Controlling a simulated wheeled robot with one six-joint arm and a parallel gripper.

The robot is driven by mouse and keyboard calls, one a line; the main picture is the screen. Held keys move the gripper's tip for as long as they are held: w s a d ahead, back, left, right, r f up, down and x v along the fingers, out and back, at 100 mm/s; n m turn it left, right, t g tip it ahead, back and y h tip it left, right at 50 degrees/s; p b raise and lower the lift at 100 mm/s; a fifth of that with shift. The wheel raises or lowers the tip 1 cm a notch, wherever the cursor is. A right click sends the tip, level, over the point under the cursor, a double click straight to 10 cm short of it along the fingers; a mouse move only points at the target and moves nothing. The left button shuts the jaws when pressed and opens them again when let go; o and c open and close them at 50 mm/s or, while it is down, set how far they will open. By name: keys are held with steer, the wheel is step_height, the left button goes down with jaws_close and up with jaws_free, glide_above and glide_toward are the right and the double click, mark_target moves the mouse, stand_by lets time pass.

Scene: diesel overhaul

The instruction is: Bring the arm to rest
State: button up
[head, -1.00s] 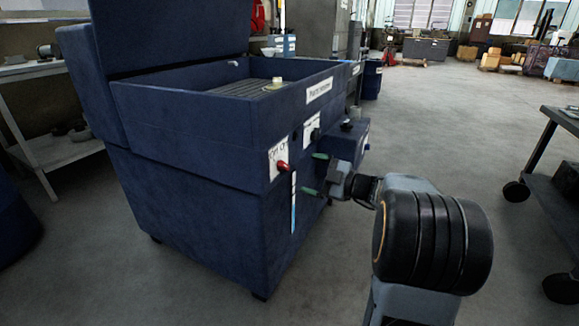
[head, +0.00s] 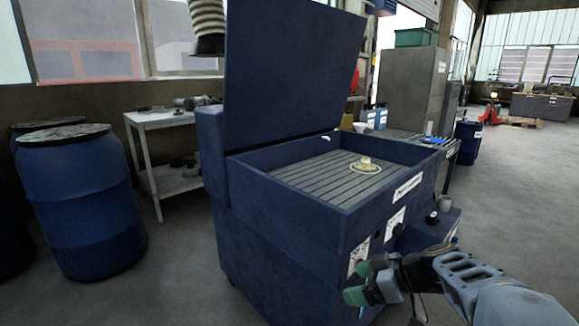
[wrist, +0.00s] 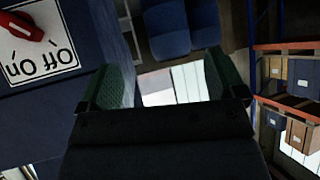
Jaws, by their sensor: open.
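My gripper (head: 362,284) is open and empty, with green fingertips, in front of the blue parts washer (head: 280,250) at the lower right of the head view. My arm reaches in from the lower right corner and is not at full view. In the wrist view my gripper (wrist: 165,85) shows its two green fingers apart with nothing between them. A red switch on an On/Off plate (wrist: 40,40) is at the upper left there, apart from the fingers. In the head view the fingertips hide part of the lower washer front.
The washer's lid (head: 290,80) stands open, and a pale part (head: 367,167) lies on its slatted tray. Blue drums (head: 80,200) and a metal side table (head: 165,121) stand at the left. Grey floor (head: 510,190) is free at the right.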

steer(key=s+r+m+h+p, duration=0.5)
steer(key=s+r+p, duration=0.1)
steer(key=r+p, duration=0.4)
steer(key=s+r+m+g+h+p, duration=0.1)
steer(key=s+r+m+h+p, duration=0.3)
steer(key=r+p, duration=0.7)
steer(key=shift+s+d+m+g+h+p, duration=0.2)
steer(key=shift+s+m+g+h+p, duration=0.15)
steer(key=shift+s+m+p, duration=0.65)
